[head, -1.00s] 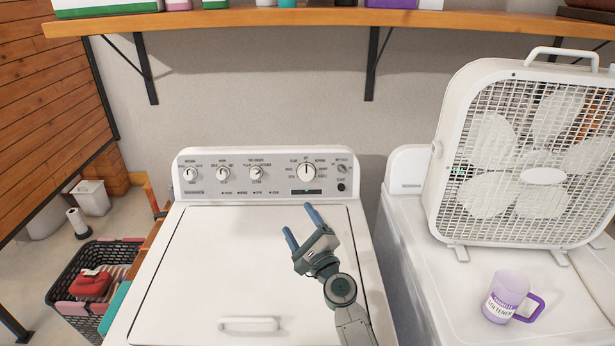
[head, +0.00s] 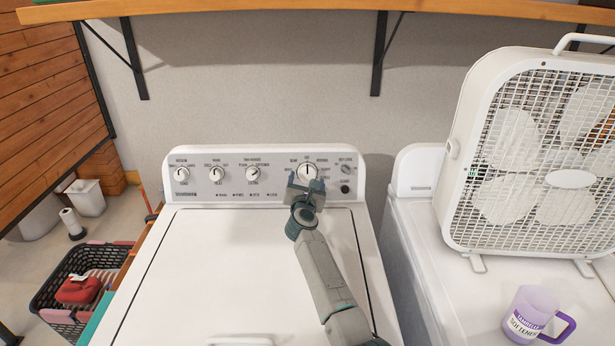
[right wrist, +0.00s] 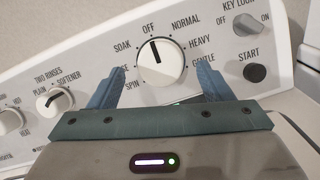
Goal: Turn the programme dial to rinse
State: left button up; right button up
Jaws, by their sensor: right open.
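The programme dial (head: 307,171) is the large white knob at the right of the washer's control panel. In the right wrist view the dial (right wrist: 158,60) has its black pointer up, near OFF. Labels NORMAL, HEAVY, GENTLE, SPIN and SOAK ring it; one label between SOAK and SPIN is partly hidden by a finger. My right gripper (head: 305,184) is open in front of the dial. Its blue fingers stand left and right of the dial's lower part, with gaps visible on both sides. My left gripper is not in view.
Smaller knobs (head: 253,173) line the panel's left. A key lock knob (right wrist: 247,24) and START button (right wrist: 254,72) are right of the dial. A shelf (head: 300,10) runs above.

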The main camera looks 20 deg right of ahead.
aim_at(307, 174)
jog(key=shift+x, duration=1.85)
jog(key=c, duration=1)
